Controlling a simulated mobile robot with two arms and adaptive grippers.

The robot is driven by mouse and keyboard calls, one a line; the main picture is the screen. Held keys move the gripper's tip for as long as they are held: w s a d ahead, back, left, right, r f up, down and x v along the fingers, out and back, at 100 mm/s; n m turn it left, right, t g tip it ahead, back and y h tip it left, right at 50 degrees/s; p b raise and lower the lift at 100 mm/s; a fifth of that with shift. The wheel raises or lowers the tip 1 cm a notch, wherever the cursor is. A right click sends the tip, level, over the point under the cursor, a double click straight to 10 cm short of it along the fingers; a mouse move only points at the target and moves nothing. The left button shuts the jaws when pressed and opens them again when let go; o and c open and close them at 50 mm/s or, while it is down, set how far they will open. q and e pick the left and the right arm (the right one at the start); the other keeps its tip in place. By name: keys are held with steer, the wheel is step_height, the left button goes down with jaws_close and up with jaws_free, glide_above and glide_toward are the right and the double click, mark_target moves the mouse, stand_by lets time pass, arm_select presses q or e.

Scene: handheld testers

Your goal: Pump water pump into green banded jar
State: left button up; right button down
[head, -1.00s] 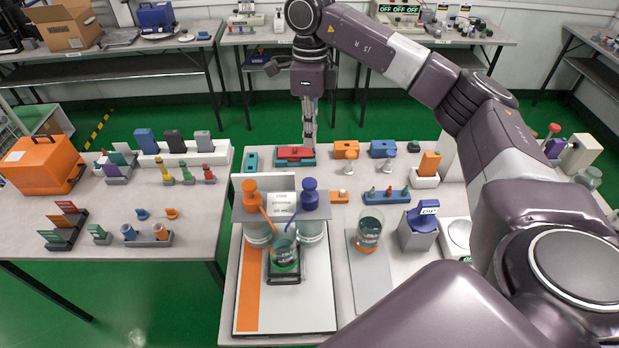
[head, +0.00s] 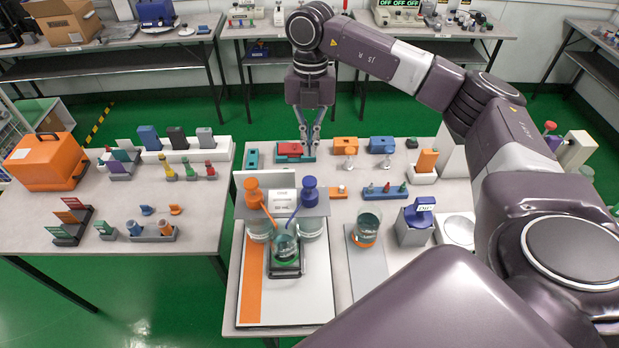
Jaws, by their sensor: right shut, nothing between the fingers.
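A pump stand holds two clear bottles, one with an orange pump head (head: 253,192) and one with a blue pump head (head: 309,190). I cannot tell which is the water pump. Both spouts slope down to a clear jar with a green band (head: 286,252), which stands upright on a dark plate between and in front of the bottles. My right gripper (head: 310,143) is shut and empty, pointing down behind the stand, beside the red-topped teal block (head: 290,151). It is apart from both pump heads. My left gripper is not in view.
An orange-banded jar (head: 366,230) stands on a grey mat right of the stand. A blue-topped grey device (head: 416,222) and a round white plate (head: 458,230) are farther right. Small blocks line the table's back. A second table (head: 120,200) with an orange case is at left.

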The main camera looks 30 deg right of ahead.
mark_target(310, 179)
steer(key=shift+f, duration=0.1)
stand_by(0.3)
steer(key=shift+s+a+f+b, duration=0.1)
steer(key=shift+s+f+b, duration=0.05)
steer(key=shift+f+b, duration=1.35)
steer(key=shift+s+a+f+b, duration=0.15)
steer(key=shift+f+b, duration=0.8)
steer(key=shift+f, duration=1)
steer(key=shift+f, duration=0.1)
